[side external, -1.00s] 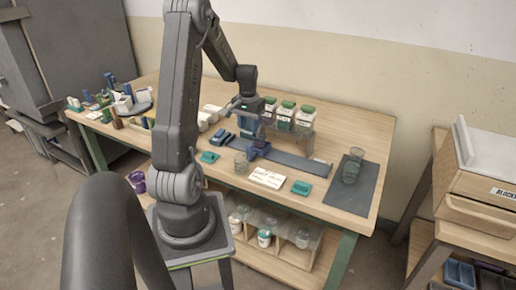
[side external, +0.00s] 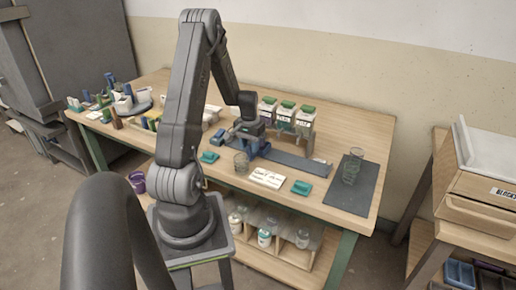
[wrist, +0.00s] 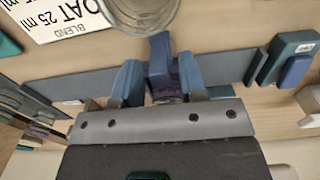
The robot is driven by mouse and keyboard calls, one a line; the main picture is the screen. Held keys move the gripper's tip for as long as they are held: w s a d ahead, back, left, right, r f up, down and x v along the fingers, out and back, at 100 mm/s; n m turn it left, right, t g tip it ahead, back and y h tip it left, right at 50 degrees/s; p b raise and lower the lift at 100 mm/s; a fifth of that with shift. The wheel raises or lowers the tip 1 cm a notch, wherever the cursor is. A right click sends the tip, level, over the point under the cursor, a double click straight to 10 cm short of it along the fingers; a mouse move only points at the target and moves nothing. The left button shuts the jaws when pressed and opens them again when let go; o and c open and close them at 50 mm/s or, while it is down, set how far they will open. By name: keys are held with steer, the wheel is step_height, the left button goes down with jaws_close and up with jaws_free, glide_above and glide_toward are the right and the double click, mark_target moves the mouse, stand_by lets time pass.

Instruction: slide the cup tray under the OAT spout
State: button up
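The blue cup tray (side external: 258,149) sits on a long grey-blue rail (side external: 298,161) on the bench. The fingers look open, with narrow gaps beside the upright. Three green-lidded dispensers (side external: 285,115) stand behind the rail; their labels are too small to read, so I cannot tell which is OAT.
A card reading OAT 25 ml BLEND (wrist: 60,15) lies in front of the rail. Stacked clear cups (side external: 351,168) stand on a dark mat (side external: 366,185) at the right. The rail right of the tray looks clear.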

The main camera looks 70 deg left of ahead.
jaws_close()
steer(key=shift+w+d, duration=3.85)
steer(key=shift+w, duration=0.15)
steer(key=shift+w+d, duration=1.4)
steer(key=shift+o, duration=0.2)
jaws_free()
steer(key=shift+s, duration=0.1)
steer(key=shift+r, duration=0.1)
